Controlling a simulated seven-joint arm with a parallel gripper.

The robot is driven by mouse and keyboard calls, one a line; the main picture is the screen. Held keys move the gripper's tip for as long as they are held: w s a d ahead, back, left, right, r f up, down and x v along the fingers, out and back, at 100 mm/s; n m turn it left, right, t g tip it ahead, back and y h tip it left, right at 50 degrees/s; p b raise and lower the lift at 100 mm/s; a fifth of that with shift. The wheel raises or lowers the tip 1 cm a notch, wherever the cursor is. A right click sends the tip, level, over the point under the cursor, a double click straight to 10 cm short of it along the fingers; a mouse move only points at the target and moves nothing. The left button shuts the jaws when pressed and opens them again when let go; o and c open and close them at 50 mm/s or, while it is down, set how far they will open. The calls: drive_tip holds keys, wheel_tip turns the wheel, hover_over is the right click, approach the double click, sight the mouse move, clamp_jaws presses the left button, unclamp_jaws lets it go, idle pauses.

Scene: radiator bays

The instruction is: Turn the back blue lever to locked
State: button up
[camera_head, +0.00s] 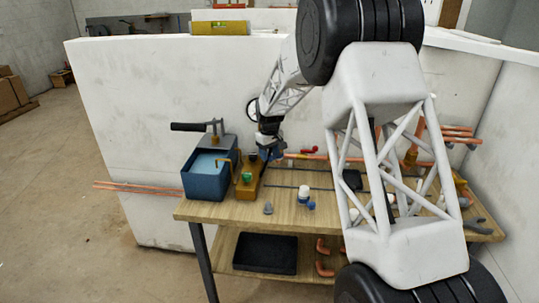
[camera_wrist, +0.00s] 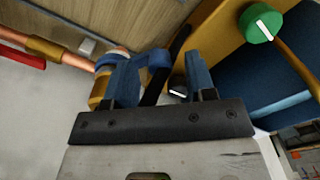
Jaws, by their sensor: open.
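A blue lever (camera_wrist: 158,57) shows in the wrist view just beyond and between my fingertips, beside a copper pipe end with a brass fitting (camera_wrist: 97,90). The left finger covers part of it, so its full angle and any contact are unclear. My gripper (camera_wrist: 161,78) is open, its two blue fingers apart, with a dark bar showing between them. In the head view my gripper (camera_head: 267,148) is low at the back of the bench, behind the brass-coloured block (camera_head: 247,188); the lever cannot be made out there.
A green knob (camera_wrist: 263,24) sits on the block, with a dark white-marked knob (camera_wrist: 180,91) close to my right finger. A blue tank (camera_head: 205,180) stands left of the block. A red handle (camera_head: 309,150) is on the pipe to the right. The white wall (camera_head: 150,120) is close behind.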

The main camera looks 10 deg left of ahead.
drive_tip(key=shift+f, duration=0.25)
drive_tip(key=shift+c, duration=0.3)
clamp_jaws()
drive_tip(key=shift+d+n, duration=0.25)
drive_tip(key=shift+n, duration=0.15)
drive_tip(key=shift+d+n, duration=0.95)
drive_tip(key=shift+n, duration=0.9)
drive_tip(key=shift+d+n, duration=0.9)
drive_tip(key=shift+n, duration=0.9)
drive_tip(key=shift+d+n, duration=0.95)
drive_tip(key=shift+n, duration=0.9)
drive_tip(key=shift+d, duration=0.1)
